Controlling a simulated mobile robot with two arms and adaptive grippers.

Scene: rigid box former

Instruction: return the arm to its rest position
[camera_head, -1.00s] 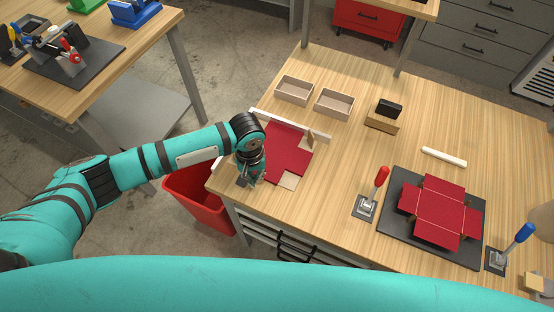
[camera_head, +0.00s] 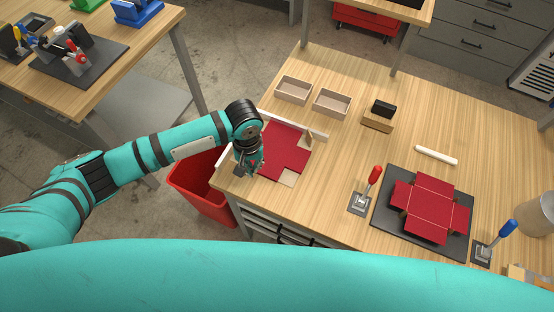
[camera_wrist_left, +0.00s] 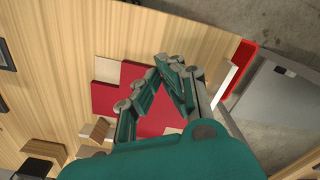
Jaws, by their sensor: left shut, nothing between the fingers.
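My left arm comes in from the left in the head view. Its gripper (camera_head: 245,168) points down near the left edge of the wooden table, beside a red cardboard blank (camera_head: 285,152). In the left wrist view the gripper (camera_wrist_left: 164,64) is shut with nothing held, and the red blank (camera_wrist_left: 104,100) shows behind the fingers. Whether the fingertips touch the table or blank I cannot tell. My right gripper is not in view.
A white rail (camera_head: 292,124) runs behind the blank. A red bin (camera_head: 200,190) stands on the floor below the table's left edge. Two open boxes (camera_head: 293,90) stand farther back. A red-handled lever (camera_head: 374,176) and a black plate (camera_head: 385,222) with an unfolded red box (camera_head: 430,207) are right.

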